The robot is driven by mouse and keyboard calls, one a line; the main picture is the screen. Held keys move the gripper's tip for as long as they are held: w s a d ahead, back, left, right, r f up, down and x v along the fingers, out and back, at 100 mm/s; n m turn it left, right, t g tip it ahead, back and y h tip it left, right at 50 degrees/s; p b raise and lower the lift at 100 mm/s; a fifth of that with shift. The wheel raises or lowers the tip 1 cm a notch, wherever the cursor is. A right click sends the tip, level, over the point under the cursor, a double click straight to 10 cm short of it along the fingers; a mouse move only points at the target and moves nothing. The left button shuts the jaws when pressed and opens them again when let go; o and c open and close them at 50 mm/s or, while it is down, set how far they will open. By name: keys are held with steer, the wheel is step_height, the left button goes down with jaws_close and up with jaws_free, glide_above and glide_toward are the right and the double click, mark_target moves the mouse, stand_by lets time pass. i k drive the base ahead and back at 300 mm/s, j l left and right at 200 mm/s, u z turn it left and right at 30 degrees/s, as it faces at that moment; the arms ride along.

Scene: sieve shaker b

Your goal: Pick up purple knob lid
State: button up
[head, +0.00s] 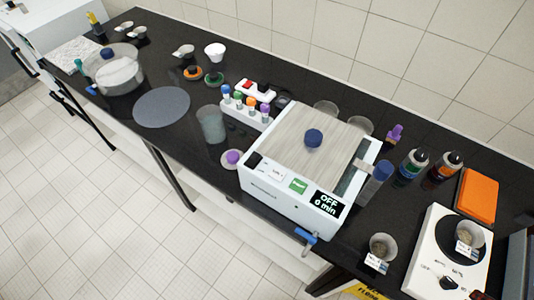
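The purple knob lid (233,158) lies on the black bench near its front edge, just left of the white shaker box (285,195). It looks like a pale round disc with a purple knob facing up. Nothing covers it. A clear cylinder jar (211,124) stands just behind it. Other small lids with knobs, one orange (193,72) and one green (214,77), lie farther back. My gripper is not in view.
A rack of coloured-cap tubes (246,110) stands behind the lid. A grey disc (162,107) lies to the left, beside a large clear bowl (118,72). Bottles (411,165) and a white balance (447,255) are at right. The bench front near the lid is clear.

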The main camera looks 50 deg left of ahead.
mark_target(229, 159)
steer(key=u, duration=2.4)
steer(key=z, duration=2.3)
steer(key=k+j+u, duration=0.1)
steer(key=j+u, duration=0.25)
steer(key=k+j+u, duration=0.1)
steer(key=j+u, duration=0.65)
steer(key=i+l, duration=0.1)
steer(key=i, duration=0.1)
